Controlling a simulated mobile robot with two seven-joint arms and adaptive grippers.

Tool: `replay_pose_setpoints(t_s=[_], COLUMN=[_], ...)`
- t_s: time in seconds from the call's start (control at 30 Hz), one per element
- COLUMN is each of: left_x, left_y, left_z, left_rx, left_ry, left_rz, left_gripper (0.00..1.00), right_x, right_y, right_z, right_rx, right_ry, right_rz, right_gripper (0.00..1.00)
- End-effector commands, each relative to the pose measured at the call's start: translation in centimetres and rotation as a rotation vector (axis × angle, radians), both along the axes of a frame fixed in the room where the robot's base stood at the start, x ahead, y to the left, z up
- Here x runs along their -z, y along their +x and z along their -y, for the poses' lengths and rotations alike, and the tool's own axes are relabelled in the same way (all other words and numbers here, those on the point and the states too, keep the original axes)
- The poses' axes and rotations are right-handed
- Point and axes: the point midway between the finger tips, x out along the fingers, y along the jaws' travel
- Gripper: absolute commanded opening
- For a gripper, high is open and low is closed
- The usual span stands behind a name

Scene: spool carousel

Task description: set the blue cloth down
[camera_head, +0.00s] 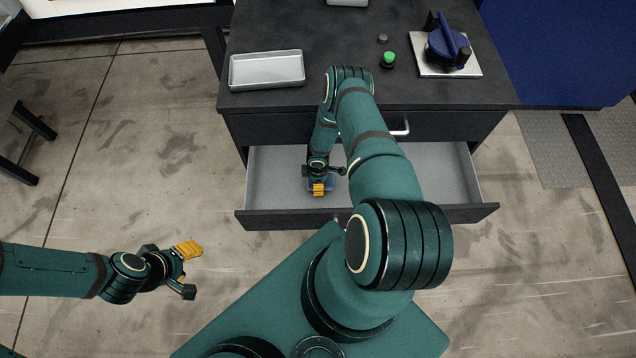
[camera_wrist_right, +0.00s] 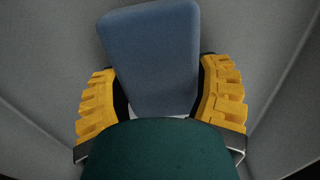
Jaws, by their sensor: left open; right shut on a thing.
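The blue cloth (camera_wrist_right: 152,58) shows in the right wrist view as a flat, rounded blue piece between the yellow fingers of my right gripper (camera_wrist_right: 160,98). The right gripper is shut on it. In the head view my right gripper (camera_head: 319,187) is inside the open drawer (camera_head: 262,180), with a bit of blue beside its fingers. I cannot tell whether the cloth touches the drawer floor. My left gripper (camera_head: 188,268) is open and empty, out over the floor at the lower left.
A grey tray (camera_head: 266,70) stands on the dark counter (camera_head: 300,30) above the drawer. A green button (camera_head: 388,59) and a blue-handled device (camera_head: 447,48) on a light plate stand to its right. The drawer's right part is bare. A drawer handle (camera_head: 400,128) shows behind my arm.

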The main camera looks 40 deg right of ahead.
Motion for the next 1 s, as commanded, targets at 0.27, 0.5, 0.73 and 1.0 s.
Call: replay_pose_setpoints(t_s=[0.27, 0.5, 0.73, 1.0], left_x=[0.3, 0.3, 0.3, -1.2], left_y=[0.1, 0.1, 0.1, -0.2], left_z=[0.0, 0.0, 0.0, 0.0], left_rx=[-0.001, -0.001, -0.001, 0.0], left_ry=[0.0, 0.0, 0.0, -0.001], left_rz=[0.002, 0.002, 0.002, -0.003], left_gripper=[0.5, 0.5, 0.5, 0.5], right_x=[0.6, 0.9, 0.8, -2.1], right_y=[0.0, 0.1, 0.1, 0.2], right_z=[0.0, 0.0, 0.0, 0.0], right_rx=[0.0, -0.001, 0.0, -0.004], right_ry=[-0.001, -0.001, -0.001, -0.002], right_rz=[0.001, 0.001, 0.001, 0.001], right_gripper=[0.34, 0.98, 1.0, 1.0])
